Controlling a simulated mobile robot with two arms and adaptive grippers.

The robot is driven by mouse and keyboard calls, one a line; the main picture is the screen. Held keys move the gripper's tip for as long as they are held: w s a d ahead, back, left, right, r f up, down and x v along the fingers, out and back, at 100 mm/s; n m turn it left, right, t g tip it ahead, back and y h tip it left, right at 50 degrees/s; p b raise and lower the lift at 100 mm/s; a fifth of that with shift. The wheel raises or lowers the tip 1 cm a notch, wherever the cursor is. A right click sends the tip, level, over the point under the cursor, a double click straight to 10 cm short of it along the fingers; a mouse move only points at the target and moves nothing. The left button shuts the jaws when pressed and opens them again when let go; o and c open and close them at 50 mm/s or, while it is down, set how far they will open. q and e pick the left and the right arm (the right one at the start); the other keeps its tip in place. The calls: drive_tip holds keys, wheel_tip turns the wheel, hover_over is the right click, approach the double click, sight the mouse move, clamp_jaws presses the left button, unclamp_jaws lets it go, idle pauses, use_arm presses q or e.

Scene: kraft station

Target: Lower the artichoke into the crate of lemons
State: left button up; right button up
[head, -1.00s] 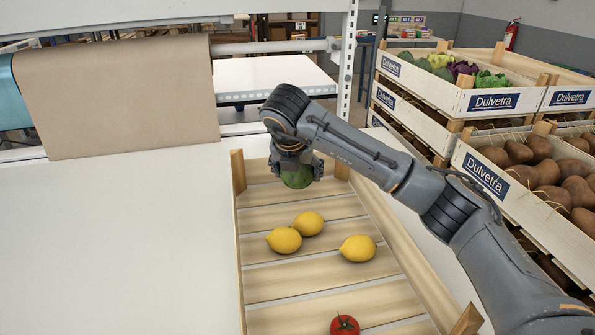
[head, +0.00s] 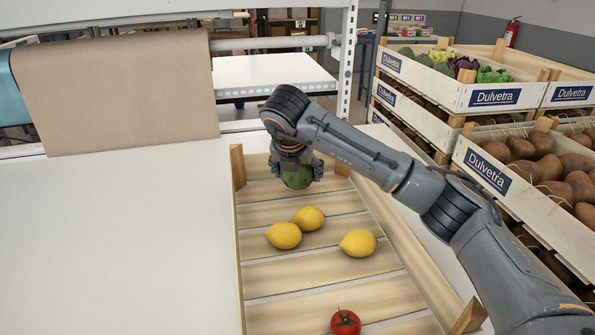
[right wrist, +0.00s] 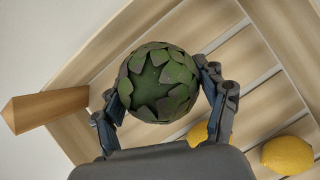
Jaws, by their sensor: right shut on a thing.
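The green artichoke (head: 297,178) is held between the fingers of my right gripper (head: 296,170), over the far end of the wooden crate. In the right wrist view the artichoke (right wrist: 158,82) sits between both fingers of the right gripper (right wrist: 160,88), with crate slats behind it. I cannot tell whether its underside touches the slats. The slatted crate (head: 290,277) holds three yellow lemons, one at left (head: 284,235), one behind it (head: 309,219) and one at right (head: 358,243). They lie nearer than the artichoke, apart from it. My left gripper is not in view.
A red tomato (head: 345,322) lies at the crate's near end. Stacked crates of potatoes (head: 540,165) and vegetables (head: 493,96) stand at right. A brown paper roll (head: 115,95) hangs at back left. The white tabletop (head: 120,250) left of the crate is clear.

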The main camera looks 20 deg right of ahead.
drive_tip(key=shift+f+b, duration=0.4)
drive_tip(key=shift+f, duration=0.15)
drive_tip(key=o, duration=1.4)
drive_tip(key=shift+r, duration=0.1)
drive_tip(key=shift+v, duration=6)
